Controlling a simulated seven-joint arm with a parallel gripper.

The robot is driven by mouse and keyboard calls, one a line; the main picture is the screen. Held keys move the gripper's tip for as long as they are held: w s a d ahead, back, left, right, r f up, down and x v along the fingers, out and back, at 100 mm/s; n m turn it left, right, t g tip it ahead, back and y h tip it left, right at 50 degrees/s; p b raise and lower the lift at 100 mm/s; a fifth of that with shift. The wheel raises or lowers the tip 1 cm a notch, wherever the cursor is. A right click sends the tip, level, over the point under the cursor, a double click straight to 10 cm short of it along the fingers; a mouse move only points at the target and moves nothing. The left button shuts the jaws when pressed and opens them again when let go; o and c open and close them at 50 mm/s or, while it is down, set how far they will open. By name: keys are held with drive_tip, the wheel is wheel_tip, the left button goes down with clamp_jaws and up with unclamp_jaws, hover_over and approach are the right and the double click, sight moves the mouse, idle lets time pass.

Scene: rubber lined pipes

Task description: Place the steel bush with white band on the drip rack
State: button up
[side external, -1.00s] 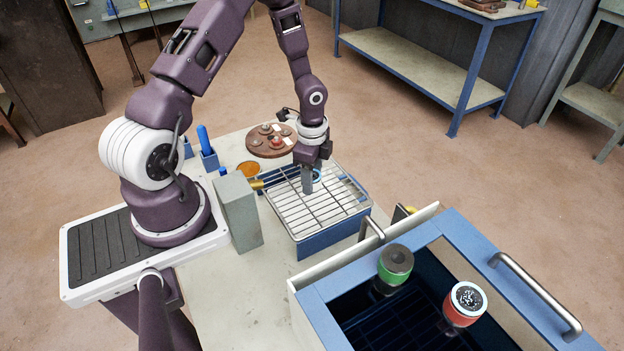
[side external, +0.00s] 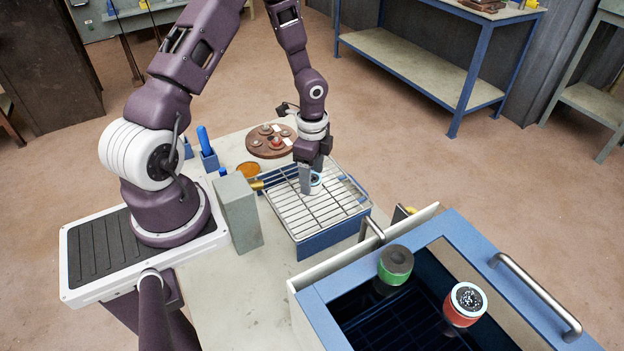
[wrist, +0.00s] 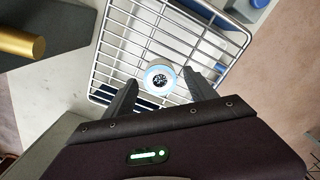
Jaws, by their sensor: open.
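The steel bush with white band (side external: 316,180) sits on the wire drip rack (side external: 285,205), toward its far side. My gripper (side external: 309,184) is right at the bush, pointing down. In the wrist view the fingers of my gripper (wrist: 160,84) are spread, one on each side of the bush, with gaps visible. In the side view the near finger hides part of the bush.
A blue tank (side external: 450,225) at the front right holds a green-banded bush (side external: 395,264) and a red-banded bush (side external: 464,304). A grey block (side external: 238,212) stands left of the rack. A round brown board (side external: 270,141) with small parts lies behind it.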

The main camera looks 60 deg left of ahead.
drive_tip(key=s+d+r+n+t+y, duration=0.1)
drive_tip(key=s+d+r+n, duration=0.15)
drive_tip(key=r, duration=0.85)
drive_tip(key=s+d+r+n+t+y, duration=0.1)
drive_tip(key=s+d+r, duration=0.15)
drive_tip(key=r, duration=0.95)
drive_tip(key=s+d+r+n+t+h, duration=0.1)
drive_tip(key=s+d+r+n, duration=0.2)
drive_tip(key=s, duration=0.3)
drive_tip(key=s+d+r+n+t+h, duration=0.1)
drive_tip(key=s+d+r+n+t, duration=0.1)
drive_tip(key=s+d+r, duration=0.3)
drive_tip(key=shift+s+d+r+n+t, duration=0.3)
drive_tip(key=shift+s+d+n, duration=0.45)
drive_tip(key=shift+d+n, duration=0.1)
